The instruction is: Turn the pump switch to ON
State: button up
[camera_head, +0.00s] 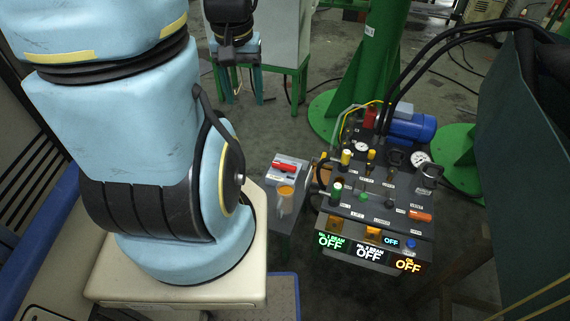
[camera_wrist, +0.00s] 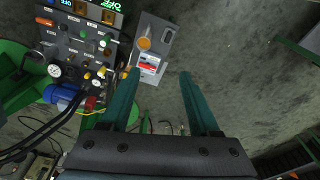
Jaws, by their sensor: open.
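A red switch handle (camera_head: 285,168) lies across a white plate on a small grey stand left of the control panel. The red handle also shows in the wrist view (camera_wrist: 148,67), just left of the middle and near the left finger. Its lettering is too small to read, so I cannot tell its ON or OFF setting or confirm that it is the pump switch. My gripper (camera_wrist: 158,75) is open, with nothing between its two teal fingers. In the head view my gripper (camera_head: 242,88) is at the top, beyond the stand and apart from it.
An orange-topped clear cylinder (camera_head: 286,197) stands beside the red handle. The dark control panel (camera_head: 345,208) carries several knobs, gauges and lit OFF displays. A blue motor (camera_head: 411,127) and black hoses are behind it. Bare floor (camera_wrist: 240,60) shows right of the stand in the wrist view.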

aim_at(284, 167)
jog(key=i+j+z, duration=0.2)
jog(key=z, duration=0.25)
jog(key=i+j+z, duration=0.15)
jog(key=j+z, duration=0.8)
jog(key=i+j+z, duration=0.1)
jog(key=j+z, duration=0.4)
jog(key=l, duration=0.1)
